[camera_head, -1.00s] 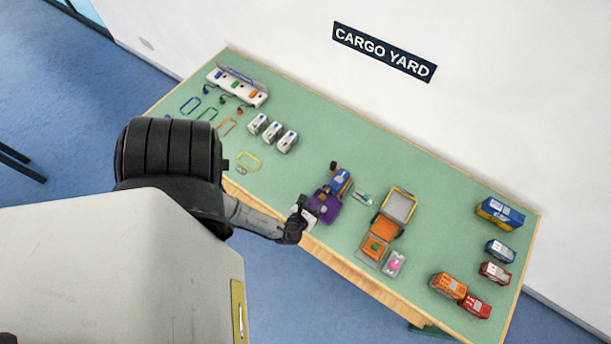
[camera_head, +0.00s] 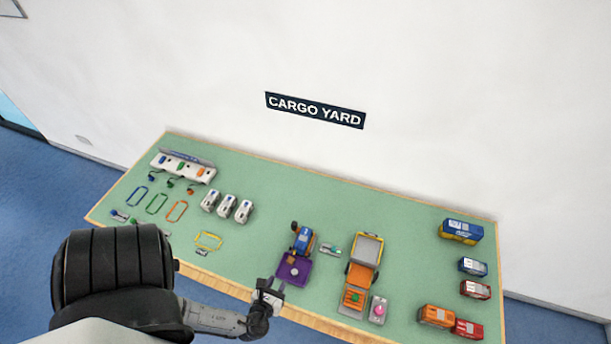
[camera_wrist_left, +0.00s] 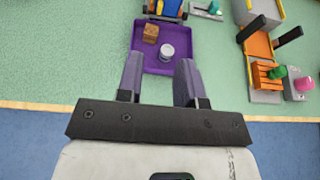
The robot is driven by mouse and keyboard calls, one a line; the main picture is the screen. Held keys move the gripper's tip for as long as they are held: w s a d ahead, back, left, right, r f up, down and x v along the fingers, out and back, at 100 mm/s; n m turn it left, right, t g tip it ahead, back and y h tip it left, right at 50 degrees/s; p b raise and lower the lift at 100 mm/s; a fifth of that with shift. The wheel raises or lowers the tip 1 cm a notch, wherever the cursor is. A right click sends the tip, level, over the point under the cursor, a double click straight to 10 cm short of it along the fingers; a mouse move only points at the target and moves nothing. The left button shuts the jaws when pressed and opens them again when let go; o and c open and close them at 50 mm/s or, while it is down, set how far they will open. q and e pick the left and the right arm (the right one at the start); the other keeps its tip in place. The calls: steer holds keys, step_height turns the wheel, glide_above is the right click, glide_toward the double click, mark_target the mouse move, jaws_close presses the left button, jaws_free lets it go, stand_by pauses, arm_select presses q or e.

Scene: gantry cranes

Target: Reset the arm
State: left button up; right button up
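My left arm comes in from the lower left of the head view, and its gripper (camera_head: 270,288) is over the table's front edge, just in front of the purple tray (camera_head: 293,268). In the left wrist view its two fingers (camera_wrist_left: 158,85) are spread apart with nothing between them. The purple tray (camera_wrist_left: 140,62) lies beyond the fingertips and holds a brown block (camera_wrist_left: 151,33) and a small grey-white cylinder (camera_wrist_left: 167,52). My right gripper is in neither view.
The green table (camera_head: 400,220) carries an orange truck (camera_head: 362,270) right of the tray, several small vehicles (camera_head: 462,230) at the right end, white units (camera_head: 226,205) and coloured frames (camera_head: 157,203) on the left. Open table lies between the orange truck and right-end vehicles.

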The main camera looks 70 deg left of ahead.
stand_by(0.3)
arm_select(q)
steer(key=d+r+n+g+h+p, duration=0.3)
steer(key=d+r+n, duration=0.3)
steer(key=r+n, duration=0.6)
steer(key=w+d+r+n+g+h+p, duration=0.1)
steer(key=d+r+n+g+h+p, duration=0.2)
steer(key=r+n, duration=1)
steer(key=shift+w+d+r+h+p, duration=0.25)
steer(key=shift+d+r+h+p, duration=0.75)
steer(key=shift+d+r+h, duration=1.35)
steer(key=shift+a+r+y, duration=0.2)
steer(key=shift+r+y, duration=0.15)
steer(key=shift+y, duration=0.2)
